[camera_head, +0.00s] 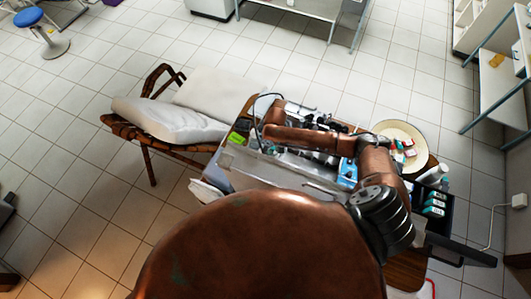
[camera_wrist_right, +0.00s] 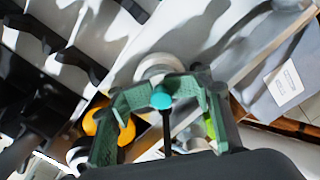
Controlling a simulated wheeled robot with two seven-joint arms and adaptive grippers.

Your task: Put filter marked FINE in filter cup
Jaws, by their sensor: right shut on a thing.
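My right gripper (camera_wrist_right: 162,92) shows in the right wrist view with its green fingers closed in. It is shut on a small item with a round teal end (camera_wrist_right: 162,98) and a thin dark stem. No FINE marking is readable on it. A round whitish cup-like part (camera_wrist_right: 160,68) lies just beyond the fingertips; I cannot tell if it is the filter cup or if the held item touches it. In the head view my right arm reaches over the open dental case (camera_head: 285,172) and hides much of it. My left gripper is not in view.
A round cream tray (camera_head: 388,128) with small coloured items is on the right of the table. A white bottle (camera_head: 433,174) and a dark box of teal-and-white items (camera_head: 434,207) stand nearby. A cot with a white pillow (camera_head: 165,122) is at the left.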

